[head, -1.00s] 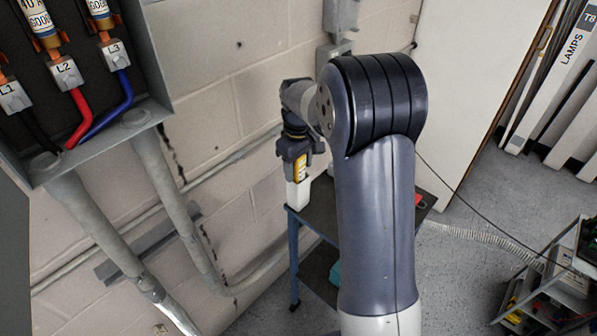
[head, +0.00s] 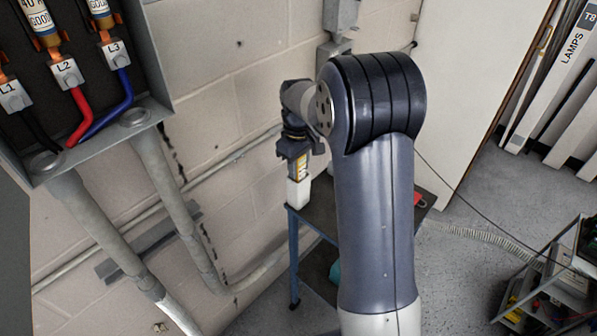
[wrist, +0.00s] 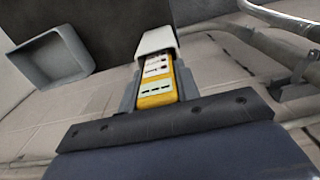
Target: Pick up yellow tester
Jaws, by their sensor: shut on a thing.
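The yellow tester (wrist: 156,86) is between the jaws of my gripper (wrist: 154,84) in the wrist view, its face with small dark and light markings toward the camera. A pale, whitish block (wrist: 156,41) shows at its far end. In the head view my gripper (head: 296,160) points down at the wall side of the dark table, shut on the tester (head: 301,169), which hangs below it with the pale end (head: 299,192) lowest. That end overlaps the table's corner in the picture; I cannot tell whether it touches.
The dark table (head: 322,208) has blue legs and a lower shelf with a teal item (head: 335,272). A red item (head: 420,200) lies at its right. An open fuse box (head: 158,88) and grey conduits (head: 180,209) are left. A cart (head: 550,290) stands right.

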